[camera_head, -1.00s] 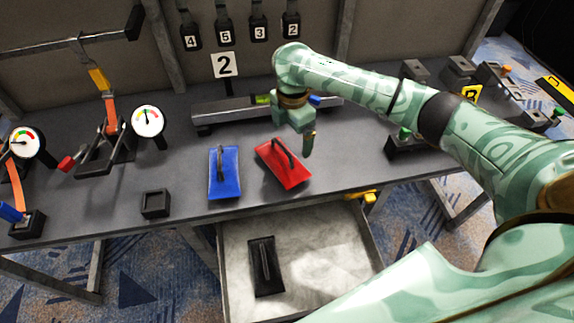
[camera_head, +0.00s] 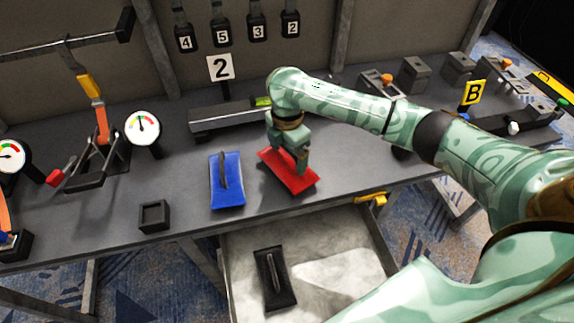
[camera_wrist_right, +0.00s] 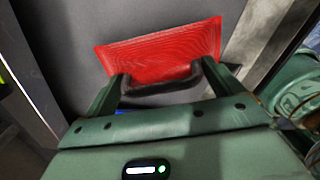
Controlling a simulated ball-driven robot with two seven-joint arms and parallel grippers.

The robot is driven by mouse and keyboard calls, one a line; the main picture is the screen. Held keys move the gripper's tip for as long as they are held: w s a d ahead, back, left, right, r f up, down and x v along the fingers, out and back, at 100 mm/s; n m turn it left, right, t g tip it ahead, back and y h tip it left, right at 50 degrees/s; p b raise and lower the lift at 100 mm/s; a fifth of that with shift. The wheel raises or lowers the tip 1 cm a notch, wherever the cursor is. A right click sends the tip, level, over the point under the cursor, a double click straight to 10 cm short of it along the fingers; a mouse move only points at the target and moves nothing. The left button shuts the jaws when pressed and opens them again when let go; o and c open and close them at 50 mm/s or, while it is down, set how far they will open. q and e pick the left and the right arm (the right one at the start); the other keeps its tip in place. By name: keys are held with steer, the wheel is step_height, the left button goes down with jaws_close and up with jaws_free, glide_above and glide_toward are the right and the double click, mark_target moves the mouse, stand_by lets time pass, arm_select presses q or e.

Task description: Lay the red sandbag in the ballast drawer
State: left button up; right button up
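The red sandbag (camera_head: 287,174) lies flat on the bench, right of the blue sandbag (camera_head: 227,183). It also shows in the right wrist view (camera_wrist_right: 165,48), with its black handle (camera_wrist_right: 160,86) between my fingers. My right gripper (camera_head: 301,168) is down over the red sandbag and hides much of its handle in the head view. In the wrist view the fingers of that gripper (camera_wrist_right: 165,84) are wide apart, one near each end of the handle. The ballast drawer (camera_head: 335,258) is pulled out below the bench, with a black sandbag (camera_head: 274,278) at its left. My left gripper is out of view.
A small dark open box (camera_head: 153,215) stands near the bench's front edge at left. Gauges (camera_head: 142,127) and clamps stand farther left. A rail (camera_head: 225,116) with a "2" sign lies behind the sandbags. The drawer's middle is bare.

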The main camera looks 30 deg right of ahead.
steer(key=shift+w+r, duration=0.1)
steer(key=shift+c, duration=1)
steer(key=shift+r, duration=0.1)
